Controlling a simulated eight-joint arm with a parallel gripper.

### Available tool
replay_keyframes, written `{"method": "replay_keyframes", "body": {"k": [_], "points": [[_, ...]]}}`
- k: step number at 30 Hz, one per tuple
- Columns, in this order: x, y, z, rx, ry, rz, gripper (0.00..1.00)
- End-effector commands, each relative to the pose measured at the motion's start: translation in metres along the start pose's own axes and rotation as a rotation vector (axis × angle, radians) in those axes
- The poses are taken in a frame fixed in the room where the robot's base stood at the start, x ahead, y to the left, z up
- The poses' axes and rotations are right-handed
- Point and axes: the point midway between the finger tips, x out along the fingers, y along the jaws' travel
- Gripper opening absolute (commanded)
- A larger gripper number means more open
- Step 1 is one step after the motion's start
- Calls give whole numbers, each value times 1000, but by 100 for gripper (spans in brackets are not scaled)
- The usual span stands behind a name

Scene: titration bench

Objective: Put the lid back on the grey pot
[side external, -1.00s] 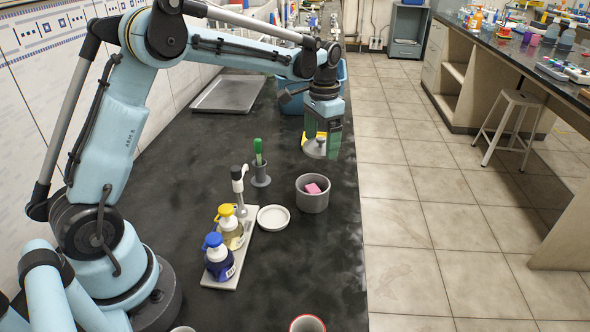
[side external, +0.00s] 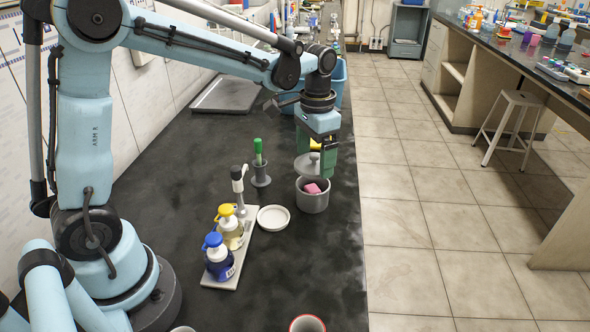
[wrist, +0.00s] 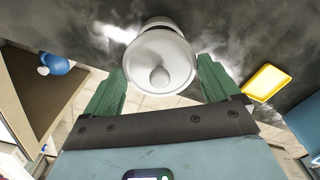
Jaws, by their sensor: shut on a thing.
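The grey pot (side external: 312,202) stands open on the black bench near its right edge, with a pink block (side external: 313,188) inside. My gripper (side external: 317,160) is shut on the round grey lid (side external: 303,166), its green fingers at either side of the lid. The lid is held just above the far rim of the pot, knob up, and the pink block still shows in front of it. In the wrist view the lid (wrist: 176,68) sits between the fingertips (wrist: 162,66) and hides most of what lies below. I cannot tell whether lid and pot touch.
A white dish (side external: 273,218), a green-handled tool in a grey holder (side external: 261,175), and blue-capped (side external: 218,262) and yellow-capped (side external: 229,230) bottles on a board stand left of the pot. A blue bin (side external: 338,85) and a yellow tray (wrist: 267,82) lie beyond.

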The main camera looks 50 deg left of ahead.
Motion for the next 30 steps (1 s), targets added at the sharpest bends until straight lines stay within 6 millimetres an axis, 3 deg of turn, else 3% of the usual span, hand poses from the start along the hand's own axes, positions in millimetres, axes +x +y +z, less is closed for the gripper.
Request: {"method": "replay_keyframes", "body": {"k": [13, 30], "points": [[36, 0, 0, 0, 0, 0, 60], [42, 0, 0, 0, 0, 0, 60]]}}
